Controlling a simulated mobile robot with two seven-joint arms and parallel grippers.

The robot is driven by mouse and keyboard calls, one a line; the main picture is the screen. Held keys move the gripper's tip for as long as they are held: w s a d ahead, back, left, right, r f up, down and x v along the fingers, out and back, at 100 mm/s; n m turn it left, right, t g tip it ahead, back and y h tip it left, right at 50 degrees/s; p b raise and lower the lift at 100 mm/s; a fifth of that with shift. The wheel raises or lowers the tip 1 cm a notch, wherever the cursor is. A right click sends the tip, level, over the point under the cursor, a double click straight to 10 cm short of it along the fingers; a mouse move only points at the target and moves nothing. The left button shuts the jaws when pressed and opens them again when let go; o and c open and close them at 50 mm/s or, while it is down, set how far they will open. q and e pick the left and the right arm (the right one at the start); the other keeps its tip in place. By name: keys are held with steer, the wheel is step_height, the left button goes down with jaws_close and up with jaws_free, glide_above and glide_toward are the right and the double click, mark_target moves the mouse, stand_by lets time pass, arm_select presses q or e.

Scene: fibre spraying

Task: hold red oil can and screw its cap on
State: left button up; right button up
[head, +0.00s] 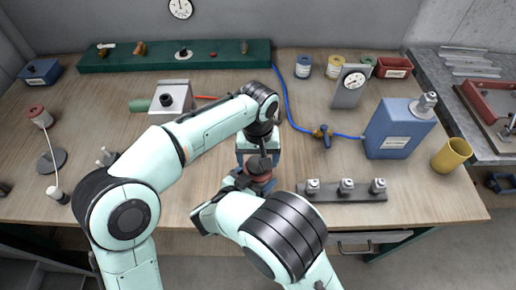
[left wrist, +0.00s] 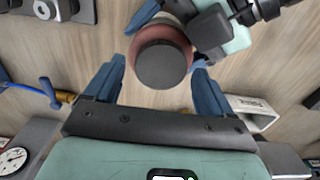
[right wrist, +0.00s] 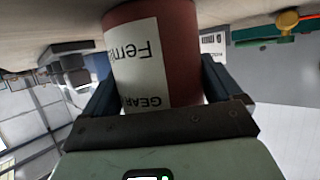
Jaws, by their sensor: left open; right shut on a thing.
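The red oil can (head: 262,179) stands at the front middle of the workbench, largely hidden by my arms in the head view. In the right wrist view the can (right wrist: 182,50) shows its white label, upright between the blue fingers of my right gripper (right wrist: 160,85), which is shut on it. In the left wrist view a dark round cap (left wrist: 161,66) is seen from above, covering the middle of the can's red top (left wrist: 160,36). Whether it is screwed tight I cannot tell. My left gripper (left wrist: 160,72) is open above it, one finger on each side, apart from the cap.
A grey rack (head: 350,194) with several metal fittings lies just right of the can. A blue canister (head: 396,135) and a yellow cup (head: 451,155) stand farther right. Bare wood lies behind the rack.

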arm_select(q)
steer(key=shift+f, duration=0.5)
steer(key=c, duration=1.1)
steer(key=m, duration=0.8)
steer(key=shift+s+d, duration=0.1)
steer(key=o, duration=1.3)
steer(key=shift+c, duration=0.2)
step_height(320, 180, up, 12)
